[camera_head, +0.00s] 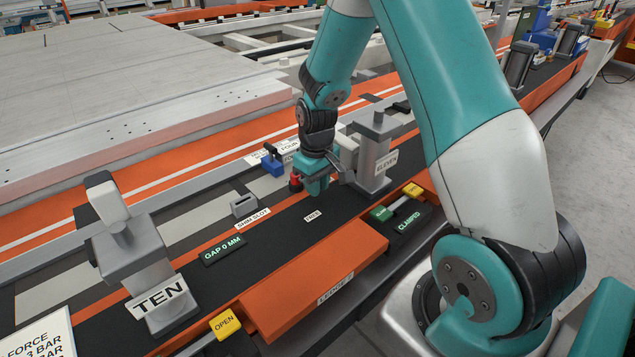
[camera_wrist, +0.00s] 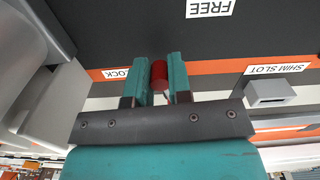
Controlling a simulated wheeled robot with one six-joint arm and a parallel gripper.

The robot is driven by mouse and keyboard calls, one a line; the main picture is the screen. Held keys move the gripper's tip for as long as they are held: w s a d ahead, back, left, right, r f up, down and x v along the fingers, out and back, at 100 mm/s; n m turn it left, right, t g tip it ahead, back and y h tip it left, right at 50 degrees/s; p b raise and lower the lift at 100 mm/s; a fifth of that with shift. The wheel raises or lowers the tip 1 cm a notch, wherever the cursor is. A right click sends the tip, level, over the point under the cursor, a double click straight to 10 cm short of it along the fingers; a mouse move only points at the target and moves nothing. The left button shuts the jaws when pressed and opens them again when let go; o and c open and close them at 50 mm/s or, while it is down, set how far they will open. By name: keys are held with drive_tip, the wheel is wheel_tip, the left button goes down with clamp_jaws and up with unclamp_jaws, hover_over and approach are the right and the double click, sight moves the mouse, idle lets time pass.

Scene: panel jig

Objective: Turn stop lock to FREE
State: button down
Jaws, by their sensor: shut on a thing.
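The stop lock shows as a red knob (camera_wrist: 159,74) between the two teal fingers of my gripper (camera_wrist: 160,78) in the wrist view. My gripper is shut on it. In the head view my gripper (camera_head: 316,184) is low over the black strip, left of the post marked ELEVEN, and a bit of the red knob (camera_head: 295,183) shows at its left side. The FREE label (camera_head: 312,215) lies on the black strip in front of the gripper; in the wrist view it (camera_wrist: 209,8) is at the top. The LOCK label (camera_wrist: 117,73) is partly hidden by the left finger.
The ELEVEN post (camera_head: 376,155) stands close to the right of my gripper. A grey shim slot block (camera_head: 244,204) and a blue clamp (camera_head: 272,160) are to the left. The TEN post (camera_head: 135,260) stands nearer. An orange ledge (camera_head: 310,275) runs along the front.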

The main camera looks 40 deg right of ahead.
drive_tip(key=shift+s+a+r+m+p, duration=0.15)
drive_tip(key=shift+a+m+p, duration=0.3)
drive_tip(key=shift+m, duration=0.55)
drive_tip(key=shift+a+m, duration=0.4)
drive_tip(key=shift+m, duration=0.3)
drive_tip(key=c, duration=1.1)
unclamp_jaws()
drive_tip(key=shift+o, duration=0.2)
wheel_tip(320, 180, up, 17)
drive_tip(key=shift+p, duration=0.4)
